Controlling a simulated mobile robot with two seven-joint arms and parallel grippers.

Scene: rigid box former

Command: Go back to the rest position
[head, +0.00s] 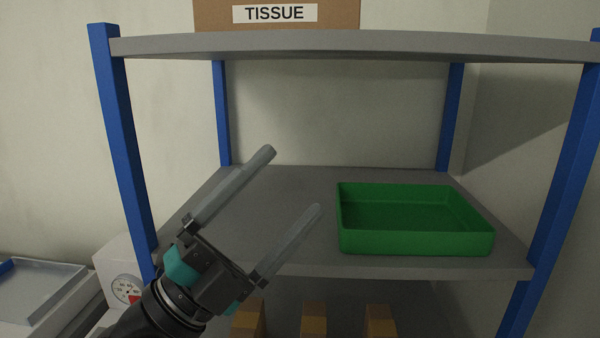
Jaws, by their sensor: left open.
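My left gripper (293,184) comes in from the lower left in the head view. Its two long grey fingers are spread apart, with nothing between them. It is in front of the middle shelf (290,185), to the left of a green tray. I cannot tell whether its fingertips are over the shelf or short of it. My right gripper does not show.
The green tray (415,245) looks empty and sits on the shelf's right part. Blue posts (127,150) frame the rack. A box marked TISSUE (210,15) stands on the top shelf (400,45). Several brown boxes (314,322) are below. A dial device (118,268) is at left.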

